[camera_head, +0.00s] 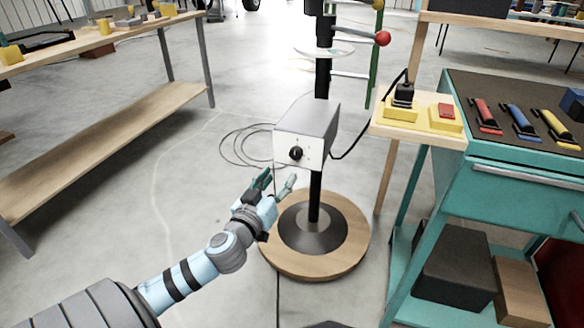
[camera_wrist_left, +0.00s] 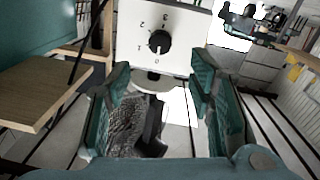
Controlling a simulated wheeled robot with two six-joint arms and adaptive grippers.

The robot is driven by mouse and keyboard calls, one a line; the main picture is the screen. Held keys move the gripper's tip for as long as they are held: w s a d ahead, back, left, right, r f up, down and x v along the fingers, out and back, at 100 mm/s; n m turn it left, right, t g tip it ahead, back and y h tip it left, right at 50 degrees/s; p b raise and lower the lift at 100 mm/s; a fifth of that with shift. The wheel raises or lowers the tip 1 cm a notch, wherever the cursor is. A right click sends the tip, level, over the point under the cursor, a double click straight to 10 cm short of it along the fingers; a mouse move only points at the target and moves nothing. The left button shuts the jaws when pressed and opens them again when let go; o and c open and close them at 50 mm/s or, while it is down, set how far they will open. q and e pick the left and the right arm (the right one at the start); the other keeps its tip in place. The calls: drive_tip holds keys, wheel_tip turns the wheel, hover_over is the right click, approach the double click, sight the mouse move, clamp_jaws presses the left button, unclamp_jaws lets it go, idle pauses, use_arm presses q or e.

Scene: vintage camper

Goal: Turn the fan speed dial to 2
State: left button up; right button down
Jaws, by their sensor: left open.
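The fan speed dial (camera_head: 296,153) is a black round knob on the white front of a grey control box (camera_head: 312,118) on a black pole. In the left wrist view the dial (camera_wrist_left: 160,43) sits on the white panel (camera_wrist_left: 187,20) with the numbers 0, 1, 2 and 3 around it. A small pale mark on the knob appears to face 0. My left gripper (camera_head: 278,182) is open and empty, just below and in front of the box, apart from the dial. Its two teal fingers (camera_wrist_left: 163,80) frame the space below the dial. My right gripper is not in view.
The pole stands on a round wooden base (camera_head: 350,255). A black cable runs from the box to a small wooden table (camera_head: 440,138) on the right. A wooden bench (camera_head: 100,130) is at the left. Floor between is open.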

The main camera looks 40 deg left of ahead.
sight(295, 156)
use_arm(q)
drive_tip(key=b+x, duration=0.1)
drive_tip(key=x, duration=0.7)
drive_tip(key=shift+w+a+f, duration=0.1)
drive_tip(key=shift+w+f, duration=0.05)
drive_tip(key=shift+w, duration=0.1)
drive_tip(key=shift+w+a, duration=0.1)
drive_tip(key=shift+w, duration=0.3)
clamp_jaws()
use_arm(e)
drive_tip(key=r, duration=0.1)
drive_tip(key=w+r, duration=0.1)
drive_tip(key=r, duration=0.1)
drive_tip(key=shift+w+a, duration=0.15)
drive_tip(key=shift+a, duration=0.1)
